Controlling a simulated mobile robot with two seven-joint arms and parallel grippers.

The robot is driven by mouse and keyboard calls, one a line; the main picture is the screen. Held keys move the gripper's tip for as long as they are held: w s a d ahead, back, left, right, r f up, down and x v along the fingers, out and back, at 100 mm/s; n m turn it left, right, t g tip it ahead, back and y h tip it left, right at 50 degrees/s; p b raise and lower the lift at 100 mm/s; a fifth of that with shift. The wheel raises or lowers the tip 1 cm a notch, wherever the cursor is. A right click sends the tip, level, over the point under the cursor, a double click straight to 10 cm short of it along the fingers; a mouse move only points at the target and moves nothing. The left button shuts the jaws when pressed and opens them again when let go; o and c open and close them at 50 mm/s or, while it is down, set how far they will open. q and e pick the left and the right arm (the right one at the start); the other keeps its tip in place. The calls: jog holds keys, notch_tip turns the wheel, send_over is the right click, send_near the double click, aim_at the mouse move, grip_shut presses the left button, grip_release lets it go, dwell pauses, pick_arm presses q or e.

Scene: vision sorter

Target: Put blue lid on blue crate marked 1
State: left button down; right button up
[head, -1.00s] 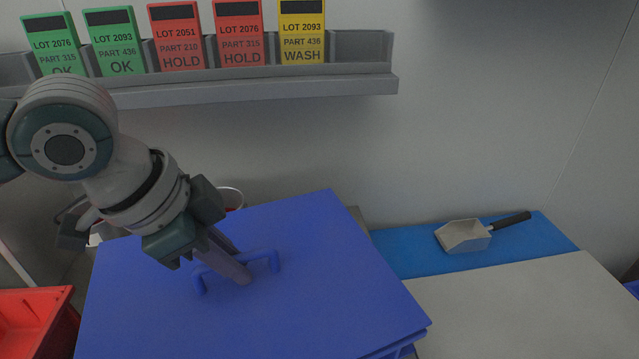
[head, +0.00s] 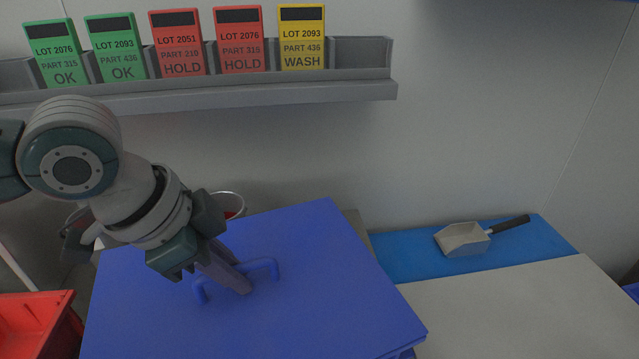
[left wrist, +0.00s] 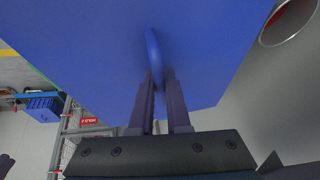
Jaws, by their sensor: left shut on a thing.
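The blue lid (head: 330,300) is a flat square panel with a raised bar handle (head: 263,268) on top. It fills the lower middle of the head view and the top of the left wrist view (left wrist: 100,35). My left gripper (head: 240,288) is shut on the handle (left wrist: 153,50), its fingers on either side of the bar. A little of a blue thing shows under the lid's right corner in the head view, too little to identify. The crate's mark 1 is not visible, and I cannot tell how the lid rests. My right gripper is not in view.
A red crate (head: 35,325) stands at left. A grey scoop (head: 463,239) lies on a blue mat (head: 400,262) at right, beside a bare pale surface (head: 530,305). A shelf (head: 250,91) with several coloured cards runs along the wall. A round metal container (head: 230,203) stands behind the lid.

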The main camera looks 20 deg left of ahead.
pick_arm(q)
jog(key=c, duration=0.8)
grip_release()
jog(key=p+v, duration=0.1)
jog(key=v, duration=0.9)
jog(key=shift+n, duration=0.9)
jog(key=s+d+f, duration=0.1)
jog(key=d, duration=0.1)
jog(key=s+d+f, duration=0.1)
jog(key=s+d, duration=0.1)
jog(key=d, duration=0.1)
jog(key=s+d+f, duration=0.1)
jog(key=d, duration=0.1)
jog(key=shift+s+d+f, duration=0.2)
jog(key=shift+s+d, duration=0.1)
jog(key=shift+s, duration=0.05)
jog(key=s+a+f+n+g+y, duration=0.1)
jog(key=s+a+f+n+y, duration=0.1)
jog(key=s+n, duration=0.5)
jog(key=shift+m, duration=0.8)
jog(key=r+p, duration=3.7)
jog(key=shift+s+a+r, duration=0.1)
jog(key=shift+s+a, duration=0.05)
jog(key=shift+s, duration=0.1)
